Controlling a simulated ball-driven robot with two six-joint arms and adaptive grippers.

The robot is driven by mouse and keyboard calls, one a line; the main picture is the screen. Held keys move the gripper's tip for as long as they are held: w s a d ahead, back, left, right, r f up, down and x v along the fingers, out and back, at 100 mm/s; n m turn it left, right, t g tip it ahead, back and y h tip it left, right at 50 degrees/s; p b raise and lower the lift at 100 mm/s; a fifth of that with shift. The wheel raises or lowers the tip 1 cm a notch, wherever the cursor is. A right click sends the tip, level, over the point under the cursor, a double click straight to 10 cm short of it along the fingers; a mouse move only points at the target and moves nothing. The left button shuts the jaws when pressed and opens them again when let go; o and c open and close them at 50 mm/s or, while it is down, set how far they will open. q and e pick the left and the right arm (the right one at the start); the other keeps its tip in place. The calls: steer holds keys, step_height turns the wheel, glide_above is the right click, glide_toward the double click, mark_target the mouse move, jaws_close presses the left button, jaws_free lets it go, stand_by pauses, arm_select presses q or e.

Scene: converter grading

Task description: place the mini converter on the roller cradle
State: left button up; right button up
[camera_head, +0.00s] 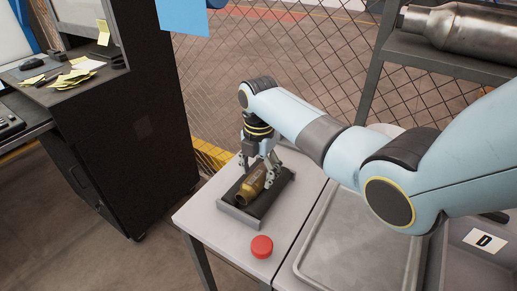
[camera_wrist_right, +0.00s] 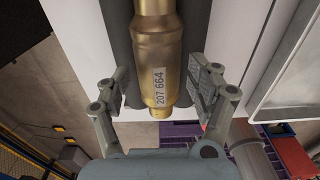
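The mini converter (camera_head: 251,186) is a small brass-coloured canister. It lies at a slant on the dark bed of the roller cradle (camera_head: 237,213), a grey-framed tray on the light table. In the right wrist view the converter (camera_wrist_right: 157,50) runs lengthwise between dark strips of the cradle (camera_wrist_right: 117,28), with a label reading 207 664. My right gripper (camera_head: 262,172) is over the cradle, pointing down, with its fingers on either side of the converter. In the wrist view the gripper (camera_wrist_right: 160,88) looks open, with narrow gaps beside the converter. My left gripper is not in view.
A red round button (camera_head: 262,246) sits on the table in front of the cradle. A grey metal tray (camera_head: 352,250) lies to the right. A mesh fence (camera_head: 290,50) stands behind, a black cabinet (camera_head: 130,130) at left, and a shelf with a large metal converter (camera_head: 465,30) at upper right.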

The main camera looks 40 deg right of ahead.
mark_target(258, 173)
step_height(258, 173, up, 11)
steer(key=shift+w+d, duration=0.1)
steer(key=shift+d, duration=0.05)
stand_by(0.4)
